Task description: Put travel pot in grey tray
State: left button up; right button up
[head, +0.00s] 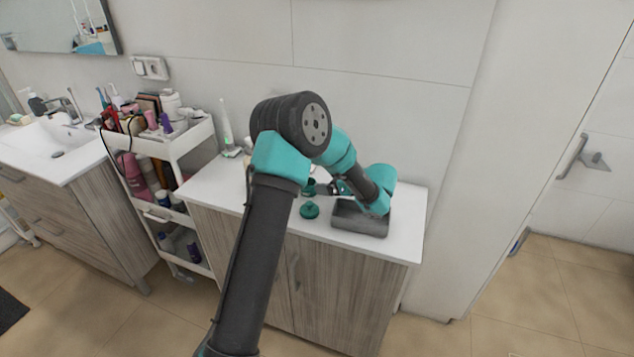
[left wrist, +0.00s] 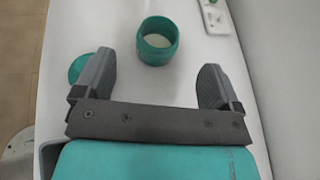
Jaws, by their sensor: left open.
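The travel pot (head: 309,187) is a small teal jar standing upright on the white cabinet top, partly hidden by my arm in the head view. In the left wrist view the pot (left wrist: 158,42) shows its open top and a pale inside. My left gripper (head: 335,187) is open and empty. In the left wrist view the pot lies just beyond and between the fingertips of the gripper (left wrist: 156,72), apart from both fingers. The grey tray (head: 348,220) sits at the right of the cabinet top, partly hidden by my left arm. My right gripper is out of view.
A teal lid (head: 310,210) lies in front of the pot; it also shows left of the left finger (left wrist: 78,67). A toothbrush stand (head: 228,140) is at the back left. A loaded white cart (head: 165,150) stands left of the cabinet. The wall is close behind.

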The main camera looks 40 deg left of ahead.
pick_arm(q)
jog(key=shift+v, duration=1.85)
jog(key=shift+o, duration=0.4)
jog(key=shift+a, duration=0.2)
jog(key=a+r+m+t+h, duration=0.1)
jog(key=a+r+m+h, duration=0.3)
jog(key=a+r+h, duration=0.6)
jog(key=s+a+h, duration=0.1)
jog(key=h, duration=0.2)
jog(key=shift+r+m+h, duration=0.3)
jog(key=shift+r, duration=0.1)
